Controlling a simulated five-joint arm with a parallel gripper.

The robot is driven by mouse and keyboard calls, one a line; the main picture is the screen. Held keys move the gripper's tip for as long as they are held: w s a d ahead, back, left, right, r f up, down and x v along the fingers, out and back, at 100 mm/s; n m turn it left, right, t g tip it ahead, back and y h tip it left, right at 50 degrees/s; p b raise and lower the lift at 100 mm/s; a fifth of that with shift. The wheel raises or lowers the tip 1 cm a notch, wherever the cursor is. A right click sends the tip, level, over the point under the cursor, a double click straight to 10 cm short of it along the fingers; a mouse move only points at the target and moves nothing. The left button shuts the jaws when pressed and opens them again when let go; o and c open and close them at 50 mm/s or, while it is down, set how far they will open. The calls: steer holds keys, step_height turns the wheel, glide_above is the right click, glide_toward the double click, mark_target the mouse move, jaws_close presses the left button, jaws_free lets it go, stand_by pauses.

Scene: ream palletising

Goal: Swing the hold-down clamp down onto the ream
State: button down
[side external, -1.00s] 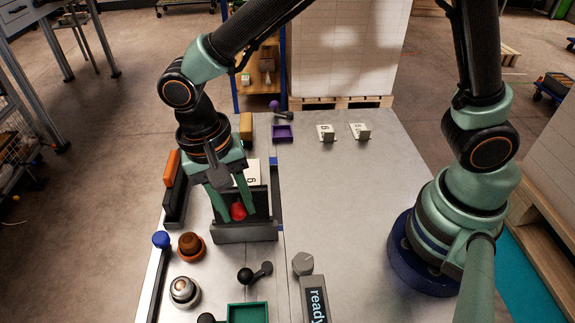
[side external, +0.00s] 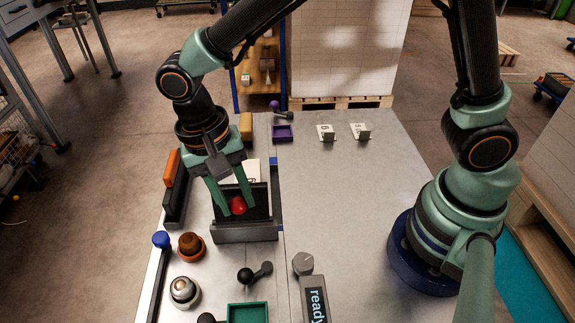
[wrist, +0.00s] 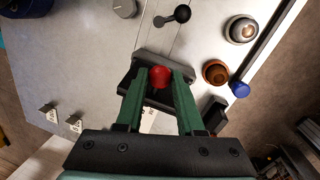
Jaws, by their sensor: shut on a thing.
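My gripper (side external: 238,209) is at the dark clamp fixture on the left part of the table, its two green fingers pointing down. It is shut on the clamp's round red knob (side external: 238,205). In the wrist view the red knob (wrist: 159,77) sits between the fingertips of my gripper (wrist: 159,80). The dark clamp fixture (side external: 246,234) has a raised front wall and a dark plate behind the knob. A white numbered piece (side external: 250,169), perhaps the ream, shows behind my fingers; most of it is hidden. The clamp arm is largely hidden too.
A brown knob (side external: 190,244), a silver dome button (side external: 184,290) and a black ball lever (side external: 247,275) are in front. A purple tray (side external: 282,134) is behind. The table's right half is mostly clear.

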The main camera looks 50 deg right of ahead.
steer(key=c, duration=0.5)
jaws_free()
steer(key=shift+c, duration=0.2)
step_height(320, 180, up, 12)
steer(key=w+a, duration=0.1)
steer(key=shift+w, duration=0.4)
steer(key=shift+a, duration=0.1)
steer(key=shift+c, duration=0.3)
